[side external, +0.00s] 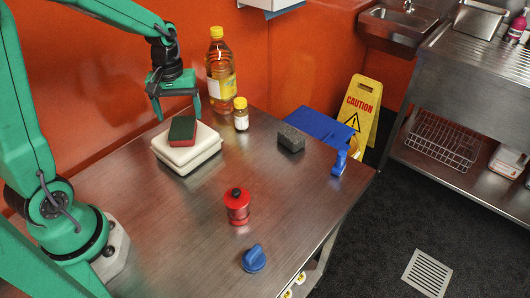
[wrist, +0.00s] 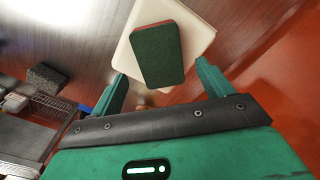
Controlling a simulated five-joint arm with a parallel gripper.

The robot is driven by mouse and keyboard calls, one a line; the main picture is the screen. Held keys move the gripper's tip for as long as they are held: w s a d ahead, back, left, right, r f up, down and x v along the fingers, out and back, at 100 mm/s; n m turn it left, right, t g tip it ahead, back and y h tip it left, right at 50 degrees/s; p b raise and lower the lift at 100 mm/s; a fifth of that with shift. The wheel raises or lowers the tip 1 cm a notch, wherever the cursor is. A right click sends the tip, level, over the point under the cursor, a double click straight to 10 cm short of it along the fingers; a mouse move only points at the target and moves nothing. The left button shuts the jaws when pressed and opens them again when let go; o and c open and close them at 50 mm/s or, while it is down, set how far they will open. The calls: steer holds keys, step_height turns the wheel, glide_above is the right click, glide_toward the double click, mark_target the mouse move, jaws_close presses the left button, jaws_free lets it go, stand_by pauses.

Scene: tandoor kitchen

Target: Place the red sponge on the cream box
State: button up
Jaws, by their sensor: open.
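The red sponge (side external: 182,131) has a dark green top face and red sides. It lies flat on top of the cream box (side external: 187,154), near the back-left of the steel table. In the wrist view the sponge (wrist: 157,55) rests on the cream box (wrist: 200,37), with cream surface showing around part of it. My gripper (side external: 176,112) is above and behind the sponge, apart from it. In the wrist view my gripper's fingers (wrist: 162,92) are spread wide with nothing between them.
A tall oil bottle (side external: 220,75) and a small yellow-capped bottle (side external: 241,114) stand close to the right of my gripper. A dark grey block (side external: 291,138), a blue spray-like item (side external: 340,163), a red canister (side external: 237,205) and a blue knob (side external: 254,258) stand farther right and forward. The table's front-left is clear.

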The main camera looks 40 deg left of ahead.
mark_target(182, 127)
step_height(182, 127, up, 8)
steer(key=shift+r, duration=0.15)
stand_by(0.3)
steer(key=shift+s+d, duration=0.1)
stand_by(0.4)
steer(key=s+d+r+m+t, duration=0.2)
steer(key=s+d+m, duration=0.2)
steer(key=s, duration=0.2)
steer(key=s+d+r+m+t, duration=0.2)
steer(key=s+d+m+t, duration=0.1)
steer(key=s+d+m, duration=0.1)
steer(key=shift+s+m+t, duration=0.3)
steer(key=shift+s+m, duration=0.2)
steer(key=shift+s, duration=0.7)
